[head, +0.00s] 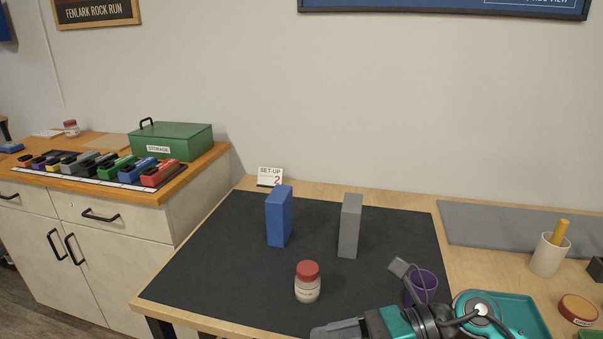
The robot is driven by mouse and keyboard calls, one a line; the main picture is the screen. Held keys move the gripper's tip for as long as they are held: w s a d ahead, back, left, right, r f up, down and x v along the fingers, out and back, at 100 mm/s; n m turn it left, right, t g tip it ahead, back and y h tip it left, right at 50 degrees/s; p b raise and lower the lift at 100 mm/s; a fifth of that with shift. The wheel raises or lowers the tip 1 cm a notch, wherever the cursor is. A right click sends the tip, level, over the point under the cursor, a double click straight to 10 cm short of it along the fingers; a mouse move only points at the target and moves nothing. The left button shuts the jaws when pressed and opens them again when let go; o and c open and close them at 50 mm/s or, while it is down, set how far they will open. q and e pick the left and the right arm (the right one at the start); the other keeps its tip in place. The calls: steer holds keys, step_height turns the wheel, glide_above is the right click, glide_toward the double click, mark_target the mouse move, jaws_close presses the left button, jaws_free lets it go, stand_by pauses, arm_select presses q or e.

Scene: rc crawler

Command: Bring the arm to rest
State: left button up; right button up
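My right arm lies low at the lower right of the head view, over the front right part of the dark mat (205,262). My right gripper (335,329) points left at the bottom edge, partly cut off, so the gap between its fingers cannot be made out. No object shows in it. A white jar with a red lid (307,284) stands upright just beyond it, seemingly apart. A purple cup (424,283) stands behind my arm, which hides its lower part. My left gripper is not in view.
A blue block (279,217) and a grey block (350,226) stand upright on the mat. At right are a teal tray (527,315), a cream cup (547,259) and a red-lidded tin (578,309). A green storage box (175,142) sits on the left cabinet. The mat's left part is clear.

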steer(key=w+d+m+t+h, duration=0.1)
steer(key=w+d+m+t, duration=0.2)
steer(key=m+t, duration=0.8)
steer(key=w+d+m+t+h, duration=0.1)
steer(key=w+d+m+t, duration=0.35)
steer(key=m, duration=1.15)
steer(key=s+d+f+m+h, duration=0.2)
steer(key=f+m+h, duration=0.2)
steer(key=f+m, duration=0.1)
steer(key=s+d+f+m+t+h+p, duration=0.1)
steer(key=s+f+m+h, duration=0.1)
steer(key=f+m+h, duration=0.2)
steer(key=f+m, duration=0.1)
steer(key=m, duration=0.1)
steer(key=shift+d+m, duration=0.3)
steer(key=shift+d, duration=0.05)
steer(key=s+d+f+m+g+h, duration=0.1)
steer(key=s+f+m, duration=0.1)
steer(key=s+f, duration=0.1)
steer(key=s+f+m+g+h, duration=0.1)
steer(key=s+f+m+g, duration=0.1)
steer(key=f+m, duration=0.1)
steer(key=s+d+f+m+g+h, duration=0.1)
steer(key=s+f+m, duration=0.1)
steer(key=f, duration=0.3)
steer(key=shift+s+d+g, duration=0.3)
steer(key=shift+s+g, duration=0.05)
steer(key=shift+s, duration=0.45)
